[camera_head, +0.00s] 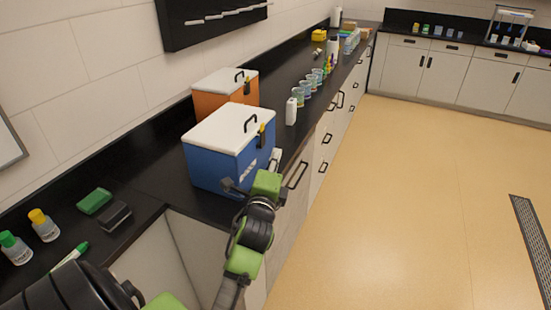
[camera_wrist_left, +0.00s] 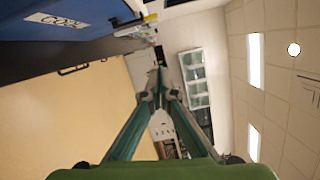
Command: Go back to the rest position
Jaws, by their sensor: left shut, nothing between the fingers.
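My left arm reaches up from the bottom of the head view, and its gripper (camera_head: 274,160) is at the front edge of the counter, beside the right side of the blue cooler box (camera_head: 213,164). The green wrist housing partly hides the fingers there. In the left wrist view the two fingers of the left gripper (camera_wrist_left: 160,94) come together at their tips with nothing between them. The blue box (camera_wrist_left: 55,22) also shows there at the upper left, apart from the fingertips. My right gripper is not in view.
The black counter (camera_head: 155,189) holds an orange cooler box (camera_head: 212,103), a white bottle (camera_head: 291,111), several cups, a green sponge (camera_head: 94,201), a dark block (camera_head: 115,216) and two capped bottles at the left. The yellowish floor (camera_head: 420,190) to the right is clear. A grate (camera_head: 531,235) lies in it.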

